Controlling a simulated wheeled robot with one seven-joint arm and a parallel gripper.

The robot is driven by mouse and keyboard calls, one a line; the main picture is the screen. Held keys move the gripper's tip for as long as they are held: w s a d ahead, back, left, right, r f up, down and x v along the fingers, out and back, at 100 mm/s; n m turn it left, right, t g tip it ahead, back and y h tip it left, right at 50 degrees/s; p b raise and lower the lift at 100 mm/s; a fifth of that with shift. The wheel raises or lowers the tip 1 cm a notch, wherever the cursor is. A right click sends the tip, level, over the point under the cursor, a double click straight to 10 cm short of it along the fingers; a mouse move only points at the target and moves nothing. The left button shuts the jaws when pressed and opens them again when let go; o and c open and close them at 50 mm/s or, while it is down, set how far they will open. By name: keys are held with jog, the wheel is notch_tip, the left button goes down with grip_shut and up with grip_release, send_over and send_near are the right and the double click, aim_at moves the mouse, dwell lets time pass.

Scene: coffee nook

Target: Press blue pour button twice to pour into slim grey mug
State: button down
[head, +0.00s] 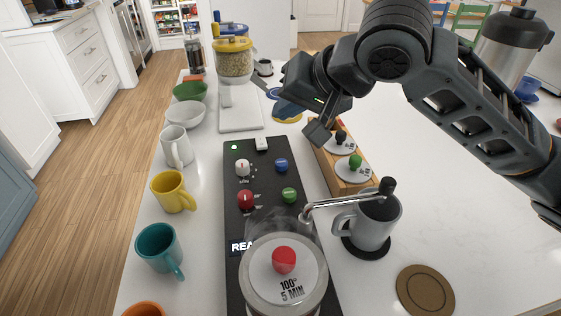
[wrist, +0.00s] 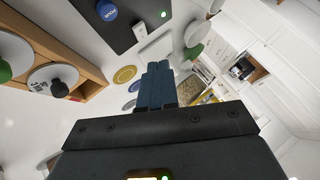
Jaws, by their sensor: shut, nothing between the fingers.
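In the head view the blue pour button (head: 281,165) sits on the dark control panel (head: 262,190), right of a white knob and above the green button (head: 289,195). The wrist view shows the blue button (wrist: 107,11) at its top edge. The slim grey mug (head: 370,225) stands upright on a dark round coaster, below the end of the metal spout (head: 340,202). My gripper (head: 272,92) is beyond the panel and above the counter, apart from the button. Its bluish fingers (wrist: 157,75) are shut and empty in the wrist view.
A wooden rack (head: 345,178) with white lids stands right of the panel. Mugs and bowls line the left edge, including a yellow mug (head: 172,192). A steaming kettle with a red knob (head: 284,260) is in front. A brown coaster (head: 425,290) lies at right.

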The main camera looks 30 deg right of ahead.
aim_at(286, 164)
jog(key=shift+f+b, duration=3.2)
jog(key=shift+f, duration=1)
jog(key=shift+f, duration=0.1)
jog(key=shift+f+b, duration=0.3)
